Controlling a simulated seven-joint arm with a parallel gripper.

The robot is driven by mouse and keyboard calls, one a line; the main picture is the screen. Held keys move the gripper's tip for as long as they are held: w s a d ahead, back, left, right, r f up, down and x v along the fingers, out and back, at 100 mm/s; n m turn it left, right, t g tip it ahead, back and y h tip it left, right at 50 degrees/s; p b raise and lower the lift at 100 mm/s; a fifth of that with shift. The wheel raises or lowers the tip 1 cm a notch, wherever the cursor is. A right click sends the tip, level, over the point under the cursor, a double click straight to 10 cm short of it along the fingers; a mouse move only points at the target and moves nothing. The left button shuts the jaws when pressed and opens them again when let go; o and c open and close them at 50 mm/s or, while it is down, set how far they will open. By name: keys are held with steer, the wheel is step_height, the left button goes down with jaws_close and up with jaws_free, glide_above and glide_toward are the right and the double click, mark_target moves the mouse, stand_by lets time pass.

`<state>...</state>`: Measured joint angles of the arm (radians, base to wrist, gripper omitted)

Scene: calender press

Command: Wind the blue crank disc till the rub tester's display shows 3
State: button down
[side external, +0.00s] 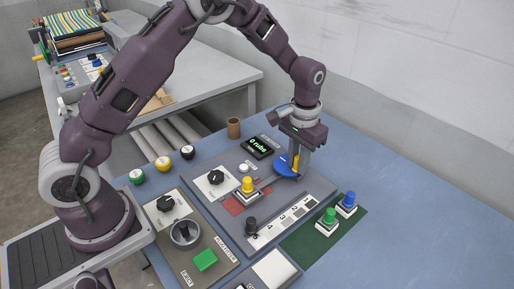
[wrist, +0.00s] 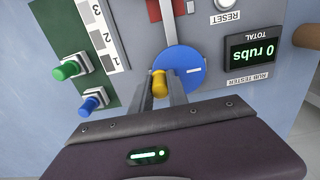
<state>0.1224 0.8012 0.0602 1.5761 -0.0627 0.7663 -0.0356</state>
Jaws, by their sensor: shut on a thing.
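The blue crank disc (side external: 283,168) lies flat on the grey rub tester panel and shows in the wrist view (wrist: 188,66). A yellow crank handle (wrist: 159,82) stands near its edge. My gripper (side external: 297,168) points down at the disc, with its fingers (wrist: 162,88) shut on the yellow handle, one on each side. The fingers hide part of the disc and handle. The rub tester's display (wrist: 251,53) reads "0 rubs" in green under the label TOTAL; it also shows in the side view (side external: 258,146).
A white RESET button (wrist: 223,4) is close to the disc and display. A yellow-topped peg (side external: 247,187) stands on a red strip on the panel. Green (side external: 328,218) and blue (side external: 347,202) knobs stand on a green mat. A brown cup (side external: 233,128) is behind the panel. Blue tabletop at right is clear.

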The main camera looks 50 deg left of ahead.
mark_target(280, 168)
steer(key=c, duration=2.2)
jaws_free()
steer(key=shift+s+a, duration=0.25)
steer(key=shift+s, duration=0.5)
steer(key=c, duration=2.2)
jaws_free()
steer(key=c, duration=2.2)
jaws_free()
steer(key=c, duration=2.2)
jaws_free()
steer(key=shift+s+a, duration=0.55)
steer(key=c, duration=2.2)
jaws_free()
steer(key=c, duration=2.2)
jaws_free()
steer(key=shift+s+a, duration=0.15)
steer(key=shift+a, duration=0.6)
steer(key=c, duration=2.2)
jaws_free()
steer(key=shift+a, duration=0.1)
